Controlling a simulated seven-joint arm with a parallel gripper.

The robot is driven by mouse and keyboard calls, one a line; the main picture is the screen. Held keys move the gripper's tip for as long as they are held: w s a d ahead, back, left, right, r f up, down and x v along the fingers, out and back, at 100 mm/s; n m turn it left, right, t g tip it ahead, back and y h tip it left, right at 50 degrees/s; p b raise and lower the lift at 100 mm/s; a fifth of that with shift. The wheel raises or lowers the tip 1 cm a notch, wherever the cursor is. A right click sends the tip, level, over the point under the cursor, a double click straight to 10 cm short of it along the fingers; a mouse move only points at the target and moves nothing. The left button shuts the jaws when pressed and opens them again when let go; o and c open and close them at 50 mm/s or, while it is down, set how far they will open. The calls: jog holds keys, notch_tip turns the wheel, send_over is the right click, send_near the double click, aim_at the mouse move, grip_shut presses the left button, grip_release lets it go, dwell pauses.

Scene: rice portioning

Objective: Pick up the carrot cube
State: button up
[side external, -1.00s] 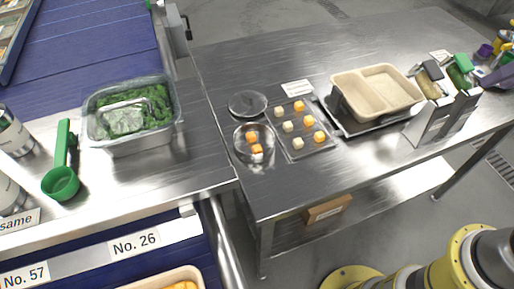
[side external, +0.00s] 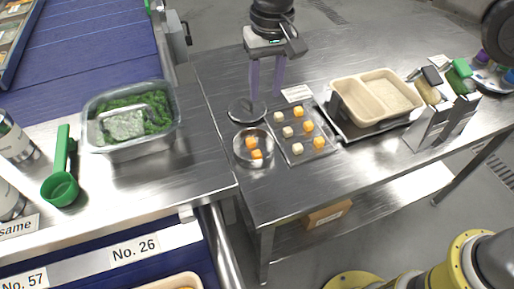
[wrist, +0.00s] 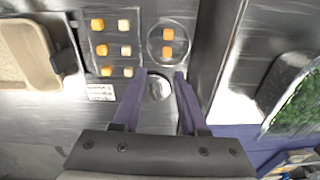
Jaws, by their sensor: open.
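Orange carrot cubes sit in two places. Two, a carrot cube (side external: 253,144) and another just in front of it, lie in the round clear bowl (side external: 238,157); they also show in the wrist view (wrist: 168,33). Three more, such as the carrot cube (side external: 319,143), stand in a column on the metal tray (side external: 284,156) beside pale cubes (side external: 297,149). My gripper (side external: 266,94) points down, open and empty, behind the bowl and tray. In the wrist view my fingertips (wrist: 161,74) are apart, with the bowl ahead of them and nothing between them but a round dark disc.
The round disc (side external: 247,110) lies behind the bowl. A beige two-part container (side external: 345,103) stands right of the tray, and a holder with tools (side external: 437,120) farther right. A tub of greens (side external: 131,145) and a green scoop (side external: 60,188) are left. The front table edge is clear.

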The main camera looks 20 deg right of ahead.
notch_tip(320, 180, down, 3)
jog(key=s+a, duration=0.1)
jog(key=a, duration=0.1)
send_over(257, 153)
jog(key=shift+n, duration=0.3)
notch_tip(257, 153, down, 8)
jog(key=shift+w+d+r, duration=0.1)
jog(key=shift+d, duration=0.05)
jog(key=shift+f, duration=2.95)
grip_shut()
